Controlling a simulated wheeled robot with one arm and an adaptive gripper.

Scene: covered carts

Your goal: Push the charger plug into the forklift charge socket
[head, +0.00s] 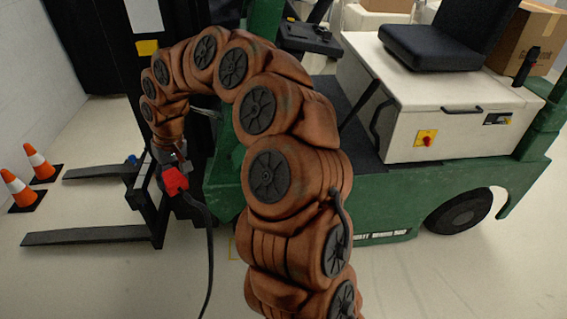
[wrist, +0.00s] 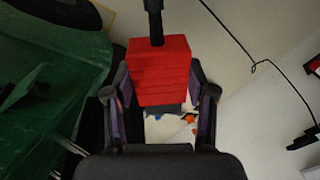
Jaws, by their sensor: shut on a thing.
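The charger plug is a ribbed red block (wrist: 158,68) with a black cable leaving its top end in the wrist view. It also shows as a red block (head: 174,181) in the head view, beside the forklift's mast. My gripper (wrist: 159,92) has a finger on each side of the plug and is shut on it. In the head view my gripper (head: 172,158) is small and partly hidden by the plug. The green forklift (head: 470,195) stands behind my arm. I cannot make out its charge socket in either view; my arm covers part of its side.
The plug's black cable (head: 210,240) hangs to the floor. Two forks (head: 85,236) reach left, low over the floor. Orange cones (head: 18,188) stand by the left wall. A white battery housing (head: 400,100) carries a yellow plate with a red knob (head: 427,138). The front floor is clear.

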